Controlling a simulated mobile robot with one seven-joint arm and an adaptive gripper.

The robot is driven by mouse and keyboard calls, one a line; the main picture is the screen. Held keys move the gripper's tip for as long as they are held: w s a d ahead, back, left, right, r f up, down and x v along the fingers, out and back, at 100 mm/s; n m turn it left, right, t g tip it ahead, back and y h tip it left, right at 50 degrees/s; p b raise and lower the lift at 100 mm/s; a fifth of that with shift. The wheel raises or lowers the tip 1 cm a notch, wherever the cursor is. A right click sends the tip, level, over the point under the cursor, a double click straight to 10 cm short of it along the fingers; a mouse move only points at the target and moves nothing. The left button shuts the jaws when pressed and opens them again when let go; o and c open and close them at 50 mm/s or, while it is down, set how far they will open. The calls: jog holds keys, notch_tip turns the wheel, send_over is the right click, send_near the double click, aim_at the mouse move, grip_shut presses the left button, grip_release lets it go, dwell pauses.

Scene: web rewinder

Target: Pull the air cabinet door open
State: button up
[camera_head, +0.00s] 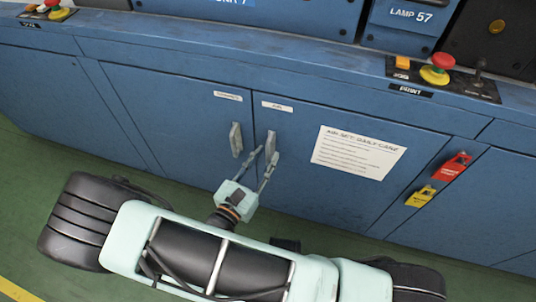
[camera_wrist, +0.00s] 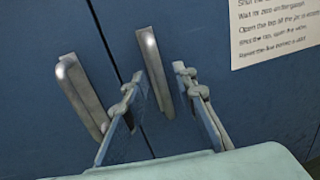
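The air cabinet door (camera_head: 300,185) is the blue right-hand door of a pair, with a small label (camera_head: 277,106) that seems to read AIR. It looks shut, flush with its neighbour. Its grey upright handle (camera_head: 271,142) is near the door's left edge, and shows in the wrist view (camera_wrist: 152,62). My gripper (camera_head: 266,156) is in front of this handle, fingers pointing at the door. In the wrist view my gripper (camera_wrist: 160,76) is open, with one finger on each side of the handle and gaps between. Finger contact with the door cannot be told.
The left door (camera_head: 180,125) has a similar handle (camera_head: 236,140), also in the wrist view (camera_wrist: 82,95), left of my left finger. A paper notice (camera_head: 358,152) is on the air door. Red and yellow lock tags (camera_head: 452,167) hang further right. Green floor lies below.

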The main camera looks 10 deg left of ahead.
jog(key=shift+x, duration=1)
jog(key=shift+c, duration=0.3)
grip_shut()
